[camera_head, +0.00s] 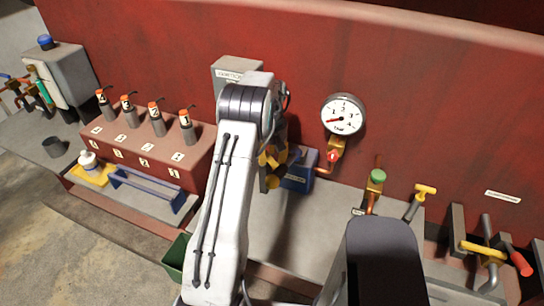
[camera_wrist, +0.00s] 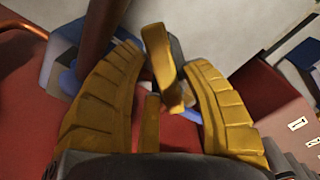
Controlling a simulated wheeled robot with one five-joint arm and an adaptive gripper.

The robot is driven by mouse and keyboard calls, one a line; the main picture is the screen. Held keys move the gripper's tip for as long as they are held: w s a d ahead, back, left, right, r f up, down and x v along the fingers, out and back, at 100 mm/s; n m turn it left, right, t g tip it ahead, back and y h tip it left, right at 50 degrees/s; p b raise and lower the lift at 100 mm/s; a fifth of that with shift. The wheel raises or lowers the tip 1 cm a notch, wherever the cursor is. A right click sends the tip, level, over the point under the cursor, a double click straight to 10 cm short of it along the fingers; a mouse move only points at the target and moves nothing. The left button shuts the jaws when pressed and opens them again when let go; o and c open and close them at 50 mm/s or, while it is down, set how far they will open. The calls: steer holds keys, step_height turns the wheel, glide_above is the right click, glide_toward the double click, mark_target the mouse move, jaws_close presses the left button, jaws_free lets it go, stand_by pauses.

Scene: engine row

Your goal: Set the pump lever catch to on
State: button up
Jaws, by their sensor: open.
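My gripper (camera_head: 270,168) hangs in front of the red wall, at the left of a small blue box (camera_head: 298,174) with a label. In the wrist view my gripper's (camera_wrist: 162,62) two ribbed yellow fingers are spread apart. A yellow piece stands between them; I cannot tell whether it is part of my gripper or a catch. Blue parts (camera_wrist: 70,82) and a dark brown bar lie beyond the fingers. No catch is clearly readable as the pump lever's. A yellow bar with a red grip (camera_head: 519,262) sits among grey posts at the far right.
A round gauge (camera_head: 342,115) is on the wall above a red knob (camera_head: 333,156). A green-capped valve (camera_head: 376,180) and a yellow T-handle (camera_head: 420,198) stand right of it. Several canisters stand on a red block (camera_head: 150,150) at left. The grey bench (camera_head: 270,228) is partly bare.

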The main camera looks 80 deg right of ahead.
jaws_close()
stand_by(0.3)
steer(key=shift+n, duration=0.3)
steer(key=shift+s+d+n+b, duration=0.15)
steer(key=shift+d+n+b, duration=0.15)
steer(key=shift+n, duration=0.85)
steer(key=shift+s+d+n+b, duration=0.25)
steer(key=shift+d+n, duration=0.15)
steer(key=shift+n, duration=0.7)
steer(key=shift+s+d+n+b, duration=0.1)
steer(key=shift+d+n+b, duration=0.2)
steer(key=shift+n, duration=0.85)
steer(key=shift+d, duration=0.1)
jaws_free()
steer(key=shift+r, duration=0.1)
